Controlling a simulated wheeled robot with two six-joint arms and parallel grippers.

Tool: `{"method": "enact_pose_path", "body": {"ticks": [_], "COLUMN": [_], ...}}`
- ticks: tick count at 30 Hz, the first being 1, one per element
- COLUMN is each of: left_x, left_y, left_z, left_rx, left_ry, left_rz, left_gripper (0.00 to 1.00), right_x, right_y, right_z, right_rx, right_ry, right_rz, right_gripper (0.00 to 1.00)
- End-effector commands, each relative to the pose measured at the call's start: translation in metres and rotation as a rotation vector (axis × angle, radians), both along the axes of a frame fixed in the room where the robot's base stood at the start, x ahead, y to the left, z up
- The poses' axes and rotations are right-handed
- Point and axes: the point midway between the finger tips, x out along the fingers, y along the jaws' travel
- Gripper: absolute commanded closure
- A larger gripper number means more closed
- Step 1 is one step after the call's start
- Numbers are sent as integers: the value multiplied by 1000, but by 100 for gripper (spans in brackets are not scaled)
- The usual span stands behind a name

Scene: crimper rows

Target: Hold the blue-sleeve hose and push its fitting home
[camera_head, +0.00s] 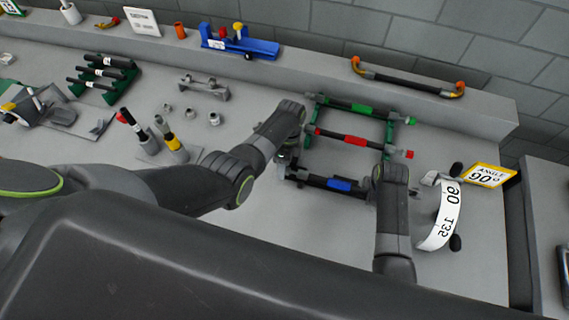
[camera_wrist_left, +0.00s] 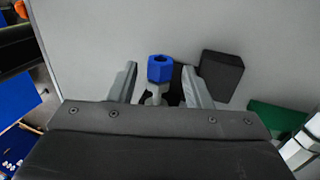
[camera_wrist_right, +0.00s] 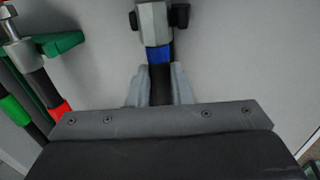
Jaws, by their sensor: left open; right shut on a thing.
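The blue-sleeve hose (camera_head: 338,184) is the nearest of three hoses at the green rack in the head view. My right gripper (camera_wrist_right: 160,85) is shut on its black tube, close to the blue sleeve (camera_wrist_right: 158,55) in the right wrist view. A grey hex piece (camera_wrist_right: 152,20) sits beyond the sleeve. My left gripper (camera_wrist_left: 159,84) is open near the hose's left end. A blue hex fitting (camera_wrist_left: 160,68) with a grey stem stands between and just ahead of its jaws; I cannot tell if they touch it. My left wrist partly hides that end in the head view.
The red-sleeve hose (camera_head: 355,140) and green-sleeve hose (camera_head: 362,108) lie behind on the rack. A dark block (camera_wrist_left: 221,75) is close beside the left jaws. A white angle gauge (camera_head: 445,215) stands at the right. Loose grey fittings (camera_head: 191,113) lie to the left.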

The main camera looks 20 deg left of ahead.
Motion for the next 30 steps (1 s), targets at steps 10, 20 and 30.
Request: {"method": "enact_pose_path", "body": {"ticks": [10, 20, 30], "left_x": [0, 1, 1], "left_y": [0, -1, -30], "left_z": [0, 1, 0], "left_rx": [0, 0, -3], "left_ry": [0, -1, -1], "left_rz": [0, 0, 1], "left_gripper": [85, 100, 100], "right_x": [1, 0, 0], "right_y": [0, 0, 1], "right_z": [0, 0, 0], "right_rx": [-1, -1, 2], "right_ry": [-2, -1, -1], "right_rz": [0, 1, 1], "right_gripper": [100, 100, 100]}}
